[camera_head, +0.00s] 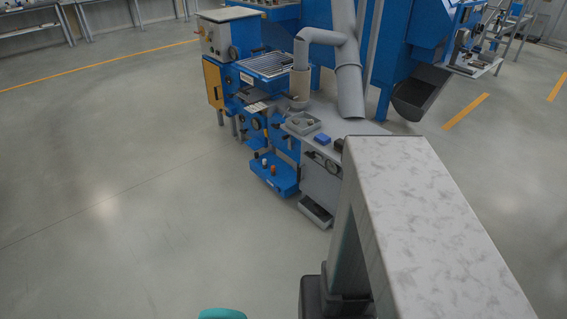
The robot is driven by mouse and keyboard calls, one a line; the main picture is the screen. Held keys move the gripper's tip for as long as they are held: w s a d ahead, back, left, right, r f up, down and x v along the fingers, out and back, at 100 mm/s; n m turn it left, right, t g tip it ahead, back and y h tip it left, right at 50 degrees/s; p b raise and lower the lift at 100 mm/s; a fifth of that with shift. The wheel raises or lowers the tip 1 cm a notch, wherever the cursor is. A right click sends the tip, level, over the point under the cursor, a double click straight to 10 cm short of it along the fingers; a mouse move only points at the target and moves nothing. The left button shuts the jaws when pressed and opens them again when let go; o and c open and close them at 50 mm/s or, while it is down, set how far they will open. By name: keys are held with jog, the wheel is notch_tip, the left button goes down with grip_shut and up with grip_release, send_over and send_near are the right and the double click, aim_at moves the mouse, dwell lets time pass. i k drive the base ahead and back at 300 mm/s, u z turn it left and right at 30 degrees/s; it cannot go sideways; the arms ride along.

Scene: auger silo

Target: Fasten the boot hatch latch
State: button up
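A blue and grey machine group stands in the upper middle of the head view. A blue unit (265,125) on the left carries a grated top (268,65). A grey pipe (349,85) comes down onto a grey bench (363,127) to its right. A dark grey open chute (420,92) hangs from blue housing at the right. Small knobs and handles show on the fronts, but I cannot tell which part is the boot hatch or its latch. My gripper is not in view.
A pale mottled block (430,205) fills the lower right, close to the camera, and hides part of the grey bench. A small tray (302,123) and a blue box (322,139) lie on the bench. The floor to the left is clear.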

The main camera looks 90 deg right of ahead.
aim_at(311, 155)
jog(key=z, duration=1.2)
jog(key=k, duration=0.1)
jog(key=u, duration=2.4)
jog(key=k, duration=0.9)
jog(key=z, duration=2.1)
